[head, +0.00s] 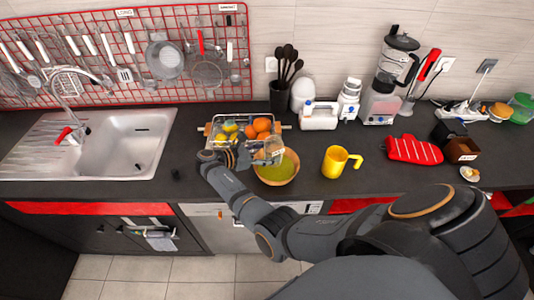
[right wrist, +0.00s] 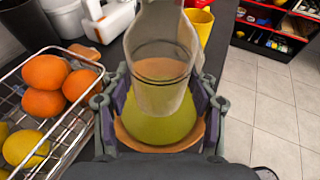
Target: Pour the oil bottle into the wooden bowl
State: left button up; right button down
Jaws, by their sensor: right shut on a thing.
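The oil bottle (head: 273,147) is clear glass and sits in my right gripper (head: 245,155), above the left back part of the wooden bowl. In the right wrist view the bottle (right wrist: 160,75) is between the two fingers (right wrist: 160,112) and looks tilted. The wooden bowl (head: 284,181) stands on the dark counter with yellow-green liquid in it. In the right wrist view the bowl (right wrist: 165,149) shows below the bottle. I cannot tell how much oil is inside the bottle or whether a stream is falling. My left gripper is not in view.
A wire basket of oranges and lemons (head: 216,142) stands close to the left of my right gripper. A yellow mug (head: 334,163) stands right of the bowl. A red oven mitt (head: 413,150) lies further right. The sink (head: 110,145) is at the left.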

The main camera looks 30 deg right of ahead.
aim_at(268, 144)
notch_tip(268, 144, up, 3)
jog(key=p, duration=0.2)
jog(key=shift+s+f+p, duration=0.1)
jog(key=shift+f+p, duration=0.05)
jog(key=shift+p, duration=0.15)
jog(key=shift+r, duration=0.75)
jog(key=shift+f, duration=0.1)
